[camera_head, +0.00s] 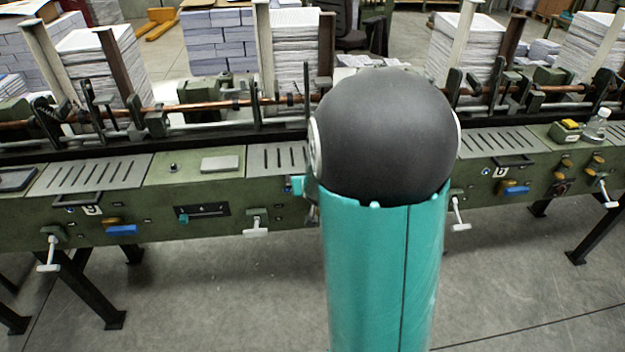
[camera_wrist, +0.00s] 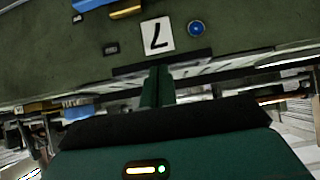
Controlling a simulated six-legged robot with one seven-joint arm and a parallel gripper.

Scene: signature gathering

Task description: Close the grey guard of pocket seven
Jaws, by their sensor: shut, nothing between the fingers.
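The white label with a black 7 (camera_wrist: 157,35) shows upside down on the green machine face in the wrist view. Beside it is a dark bar, and beyond that a thin, steeply seen strip of the grey slotted guard (camera_wrist: 208,69). My gripper (camera_wrist: 156,72) is shut and empty, its fingertips close to the dark bar; I cannot tell whether they touch. In the head view my arm hides the label and most of this pocket. A grey slotted plate (camera_head: 270,158), likely this guard, shows left of my arm; its angle is unclear.
Neighbouring pockets have similar slotted plates, at the left (camera_head: 97,173) and at the right by label 6 (camera_head: 487,141). White-handled levers (camera_head: 255,226) stick out of the machine front. Paper stacks (camera_head: 297,50) stand behind. A bottle (camera_head: 595,125) stands at the right. The floor in front is clear.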

